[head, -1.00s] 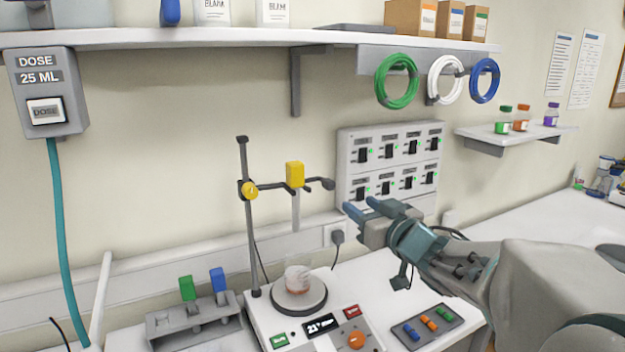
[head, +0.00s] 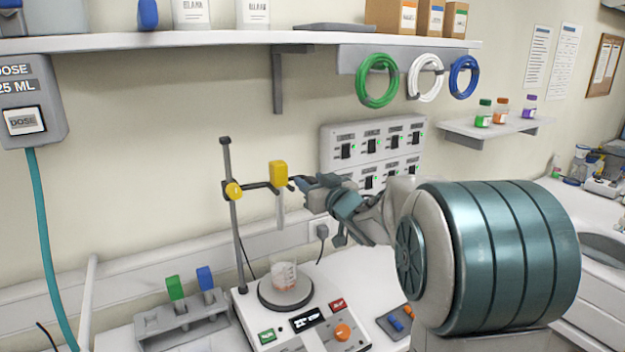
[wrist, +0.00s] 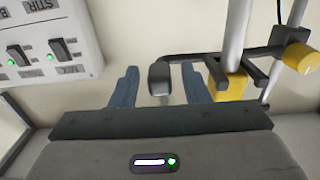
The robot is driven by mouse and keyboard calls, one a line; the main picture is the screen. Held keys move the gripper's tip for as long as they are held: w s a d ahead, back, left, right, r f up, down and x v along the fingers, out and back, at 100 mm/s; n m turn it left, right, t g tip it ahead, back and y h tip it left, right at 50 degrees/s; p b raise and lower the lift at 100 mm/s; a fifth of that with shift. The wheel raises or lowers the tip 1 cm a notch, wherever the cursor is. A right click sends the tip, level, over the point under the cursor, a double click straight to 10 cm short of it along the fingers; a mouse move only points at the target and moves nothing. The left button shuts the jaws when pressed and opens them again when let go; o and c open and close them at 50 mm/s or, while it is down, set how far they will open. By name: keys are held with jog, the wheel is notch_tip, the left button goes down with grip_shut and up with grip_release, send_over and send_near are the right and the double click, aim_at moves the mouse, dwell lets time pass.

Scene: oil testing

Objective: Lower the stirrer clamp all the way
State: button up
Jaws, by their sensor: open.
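The stirrer clamp is a dark horizontal bar with a yellow block (head: 278,172) and a round yellow knob (head: 233,190) on an upright grey post (head: 236,245). A pale rod hangs below the block, above the beaker (head: 284,274) on the hotplate. My gripper (head: 303,182) is at the right end of the bar. In the wrist view, my gripper (wrist: 160,68) is open, with its blue fingers on either side of the bar's dark end grip (wrist: 160,85). Gaps show beside the grip, so the fingers do not appear to press it. The yellow block (wrist: 230,85) is just to the right.
The hotplate base (head: 300,325) stands below the clamp. A rack (head: 182,322) with green and blue pieces is to its left. A switch panel (head: 345,133) is on the wall behind my gripper. A shelf (head: 200,42) runs above.

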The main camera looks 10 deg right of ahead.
jog(key=shift+w, duration=0.1)
grip_shut()
notch_tip(320, 180, down, 15)
jog(key=b, duration=1.2)
jog(key=shift+r+b, duration=0.15)
jog(key=shift+b, duration=0.15)
grip_release()
jog(key=b+v, duration=0.1)
jog(key=v, duration=1.2)
jog(key=shift+s, duration=0.4)
